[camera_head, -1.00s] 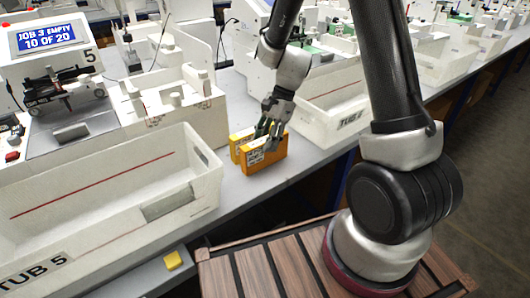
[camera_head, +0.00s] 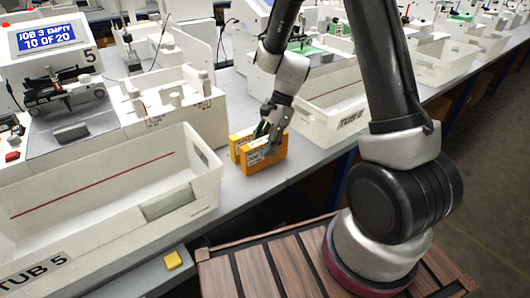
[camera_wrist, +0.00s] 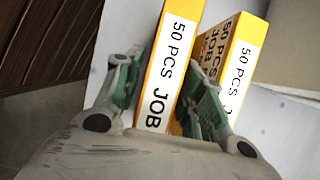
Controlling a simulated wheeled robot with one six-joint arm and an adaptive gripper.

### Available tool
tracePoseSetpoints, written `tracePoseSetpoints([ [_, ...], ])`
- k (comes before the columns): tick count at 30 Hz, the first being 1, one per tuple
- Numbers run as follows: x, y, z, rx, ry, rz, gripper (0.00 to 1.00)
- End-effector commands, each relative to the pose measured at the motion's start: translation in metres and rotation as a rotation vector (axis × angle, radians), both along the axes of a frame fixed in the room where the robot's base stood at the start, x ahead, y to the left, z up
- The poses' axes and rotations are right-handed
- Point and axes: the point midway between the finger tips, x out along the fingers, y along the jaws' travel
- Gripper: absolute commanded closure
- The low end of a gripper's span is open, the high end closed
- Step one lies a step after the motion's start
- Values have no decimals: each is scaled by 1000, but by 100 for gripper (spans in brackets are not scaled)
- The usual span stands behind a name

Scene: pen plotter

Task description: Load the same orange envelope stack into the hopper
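Two orange envelope stacks stand side by side on the grey bench between Tub 5 and Tub 6. My gripper (camera_head: 270,130) points down over the nearer orange stack (camera_head: 266,158). In the wrist view its green-padded fingers (camera_wrist: 160,95) lie one on each side of this stack (camera_wrist: 165,75), whose white label reads "50 PCS JOB". Whether both pads press on it cannot be told. The other orange stack (camera_head: 236,142) is just behind; in the wrist view it (camera_wrist: 228,55) is to the right, close to the right finger. The hopper (camera_head: 165,100) appears to be the white open box by station 5.
Tub 5 (camera_head: 95,225) lies left of the stacks and Tub 6 (camera_head: 335,112) right of them. The display (camera_head: 48,38) reads "JOB 3 EMPTY 10 OF 20". Bare bench (camera_head: 225,190) shows before the stacks.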

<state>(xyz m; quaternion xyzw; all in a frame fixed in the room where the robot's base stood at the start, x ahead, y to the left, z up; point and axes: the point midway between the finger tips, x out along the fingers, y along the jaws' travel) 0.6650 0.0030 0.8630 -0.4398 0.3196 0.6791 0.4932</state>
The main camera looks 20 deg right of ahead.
Motion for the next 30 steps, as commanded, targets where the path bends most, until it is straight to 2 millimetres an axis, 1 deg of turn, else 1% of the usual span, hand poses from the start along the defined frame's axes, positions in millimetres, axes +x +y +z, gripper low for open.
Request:
tracePoseSetpoints([
  [3, 0, 0, 0, 0, 0, 0, 61],
  [8, 0, 0, 0, 0, 0, 0, 90],
  [9, 0, 0, 0, 0, 0, 0, 97],
  [10, 0, 0, 0, 0, 0, 0, 100],
  [17, 0, 0, 1, 0, -1, 0, 100],
  [20, 1, 0, 9, 0, -3, 0, 100],
  [23, 1, 0, 26, 1, -5, 0, 100],
  [27, 1, 0, 58, 0, -7, 0, 100],
  [30, 1, 0, 78, 1, -6, -1, 100],
])
